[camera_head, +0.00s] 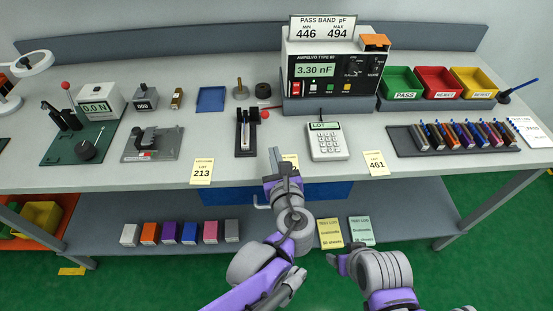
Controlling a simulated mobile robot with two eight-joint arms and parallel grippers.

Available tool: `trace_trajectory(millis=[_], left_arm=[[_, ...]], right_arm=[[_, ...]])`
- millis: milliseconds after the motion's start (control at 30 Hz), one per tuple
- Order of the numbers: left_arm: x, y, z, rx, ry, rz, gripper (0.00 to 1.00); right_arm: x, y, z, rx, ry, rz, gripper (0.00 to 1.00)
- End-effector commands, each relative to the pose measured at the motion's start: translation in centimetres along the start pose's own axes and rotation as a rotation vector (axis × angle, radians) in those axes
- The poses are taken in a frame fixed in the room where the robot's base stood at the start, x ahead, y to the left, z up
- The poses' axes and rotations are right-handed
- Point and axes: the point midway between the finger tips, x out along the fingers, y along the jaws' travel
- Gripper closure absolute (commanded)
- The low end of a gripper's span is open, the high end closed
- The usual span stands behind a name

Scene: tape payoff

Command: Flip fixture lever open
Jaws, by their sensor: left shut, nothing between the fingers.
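A black fixture (246,133) stands near the front middle of the bench, with a pale upright piece in it. A red ball knob (265,115) shows at its upper right, and I take this to be the lever's end. The lever's exact position is too small to tell. My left gripper (277,159) is shut and empty at the bench's front edge, in front and to the right of the fixture, apart from it in the picture. My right gripper (340,263) is low at the right, below the bench top, and its fingers are not clear.
A keypad device (327,141) stands right of the fixture, and a meter (330,75) behind. A grey plate with a clamp (150,143) and a green-based press (78,143) are left. Component rack (400,143) and bins (401,83) are right. Coloured boxes (190,233) line the lower shelf.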

Motion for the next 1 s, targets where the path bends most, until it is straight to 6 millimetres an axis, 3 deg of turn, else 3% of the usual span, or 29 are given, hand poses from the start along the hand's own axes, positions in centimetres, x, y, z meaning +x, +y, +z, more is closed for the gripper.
trace_trajectory(millis=[200,400,1000], left_arm=[[4.9,0.1,0.0,0.0,0.0,0.004,1.0],[7.1,0.1,1.9,0.0,0.0,0.002,1.0],[8.0,0.0,2.9,0.0,0.003,0.0,1.0]], right_arm=[[0.4,0.0,0.2,0.0,-0.001,0.0,0.33],[0.1,0.0,0.1,0.0,0.0,0.0,0.33],[0.0,0.0,0.0,0.0,0.0,0.0,0.33]])
